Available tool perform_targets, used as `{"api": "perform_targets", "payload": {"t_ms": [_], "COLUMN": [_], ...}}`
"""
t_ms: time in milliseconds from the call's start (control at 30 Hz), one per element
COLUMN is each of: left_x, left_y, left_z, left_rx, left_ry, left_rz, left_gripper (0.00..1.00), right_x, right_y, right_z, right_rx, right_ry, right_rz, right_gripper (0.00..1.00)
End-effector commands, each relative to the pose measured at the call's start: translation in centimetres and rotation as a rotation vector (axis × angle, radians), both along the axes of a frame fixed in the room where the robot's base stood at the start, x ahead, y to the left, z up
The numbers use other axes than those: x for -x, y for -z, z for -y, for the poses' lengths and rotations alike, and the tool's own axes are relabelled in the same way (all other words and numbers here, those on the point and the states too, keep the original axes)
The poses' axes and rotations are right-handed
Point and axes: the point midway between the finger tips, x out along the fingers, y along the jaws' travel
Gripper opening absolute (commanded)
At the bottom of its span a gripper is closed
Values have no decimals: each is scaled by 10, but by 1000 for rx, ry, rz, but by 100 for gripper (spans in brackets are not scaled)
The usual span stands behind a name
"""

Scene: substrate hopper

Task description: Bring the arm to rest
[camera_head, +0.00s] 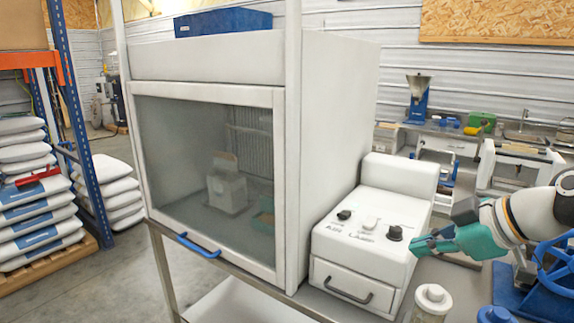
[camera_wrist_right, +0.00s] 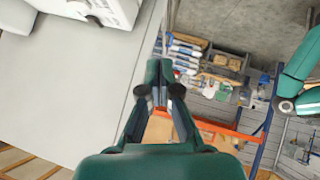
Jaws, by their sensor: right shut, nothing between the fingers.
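My right gripper (camera_head: 424,244) comes in from the right in the head view, teal with dark fingers. It is shut and empty. Its fingertips point left, close to the right side of the white device with black knobs (camera_head: 373,215); I cannot tell whether they touch it. In the right wrist view my right gripper (camera_wrist_right: 160,72) shows its two fingers together with nothing between them. My left gripper is not in the head view. A teal and white arm link of mine shows at the right edge of the wrist view.
A white cabinet with a glass sash (camera_head: 215,155) and blue handle (camera_head: 198,246) stands left of the device. A white-lidded jar (camera_head: 432,300), a blue-lidded container (camera_head: 494,315) and a blue handwheel (camera_head: 556,265) are near the gripper. Stacked sacks (camera_head: 30,225) lie at far left.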

Motion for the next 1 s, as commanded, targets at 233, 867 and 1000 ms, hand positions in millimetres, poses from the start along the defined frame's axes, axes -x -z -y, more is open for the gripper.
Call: {"api": "perform_targets", "payload": {"t_ms": [233,867,1000], "left_x": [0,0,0], "left_y": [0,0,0], "left_z": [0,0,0], "left_rx": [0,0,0], "left_ry": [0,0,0], "left_rz": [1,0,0], "left_gripper": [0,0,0], "right_x": [-18,41,101], "right_y": [54,363,451], "right_z": [-2,-55,-73], "right_rx": [0,3,4], "right_ry": [-5,31,155], "right_rz": [-115,-739,-923], "right_gripper": [0,0,0]}}
